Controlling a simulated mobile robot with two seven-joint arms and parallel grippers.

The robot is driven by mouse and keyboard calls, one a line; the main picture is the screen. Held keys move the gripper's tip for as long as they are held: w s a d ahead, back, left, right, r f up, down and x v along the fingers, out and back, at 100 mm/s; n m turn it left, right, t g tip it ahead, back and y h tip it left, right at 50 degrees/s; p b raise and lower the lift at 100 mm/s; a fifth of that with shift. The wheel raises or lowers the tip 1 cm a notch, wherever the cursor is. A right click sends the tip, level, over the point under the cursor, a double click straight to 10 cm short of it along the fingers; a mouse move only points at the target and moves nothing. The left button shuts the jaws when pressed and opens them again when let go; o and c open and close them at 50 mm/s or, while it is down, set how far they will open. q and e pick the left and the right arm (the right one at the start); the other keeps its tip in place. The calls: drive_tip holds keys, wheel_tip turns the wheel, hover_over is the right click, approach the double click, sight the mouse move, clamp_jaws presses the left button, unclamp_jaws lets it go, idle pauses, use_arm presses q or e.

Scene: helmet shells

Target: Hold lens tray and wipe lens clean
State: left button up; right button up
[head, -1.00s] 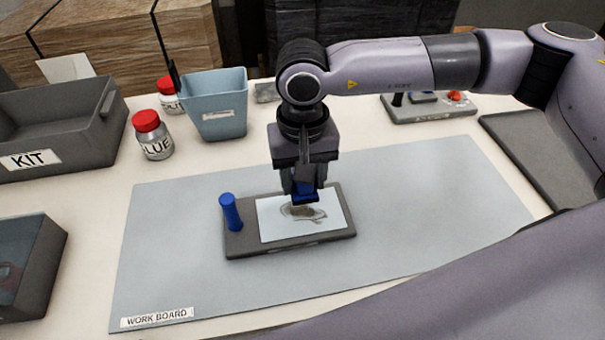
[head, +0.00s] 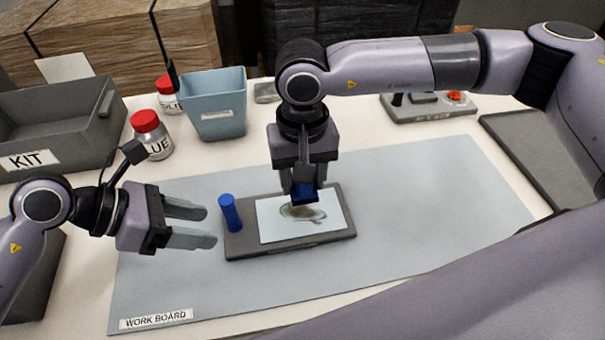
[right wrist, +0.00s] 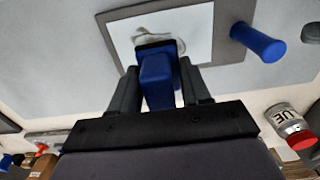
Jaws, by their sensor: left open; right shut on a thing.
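The lens tray (head: 290,248) is a dark grey slab lying on the work board, with a pale lens panel (head: 330,222) on it and an upright blue handle (head: 231,213) at its left end. A grey-brown smudge (head: 301,212) marks the panel. My right gripper (head: 305,190) is shut on a blue wiper block (right wrist: 157,80) and holds it over the far part of the panel, by the smudge; whether it touches cannot be told. My left gripper (head: 212,227) is open and empty, just left of the blue handle, its fingers pointing at it.
The work board (head: 430,220) is clear right of the tray. Behind stand a blue-grey bin (head: 215,108), red-capped glue jars (head: 147,122) and a grey KIT crate (head: 60,150). A device with a red button (head: 430,107) sits at the back right.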

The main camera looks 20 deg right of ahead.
sight(229, 211)
use_arm(q)
drive_tip(key=shift+m+t+y, duration=0.5)
drive_tip(key=shift+m+t, duration=0.1)
drive_tip(key=shift+w+d+f, duration=0.65)
drive_tip(key=shift+d+f, duration=0.1)
drive_tip(key=shift+d, duration=0.2)
drive_tip(key=shift+w+d+f, duration=0.65)
drive_tip(key=shift+d+f, duration=0.1)
drive_tip(key=shift+d, duration=0.15)
drive_tip(key=shift+w+d+f, duration=0.65)
drive_tip(key=shift+d+f, duration=0.1)
drive_tip(key=shift+d, duration=0.2)
clamp_jaws()
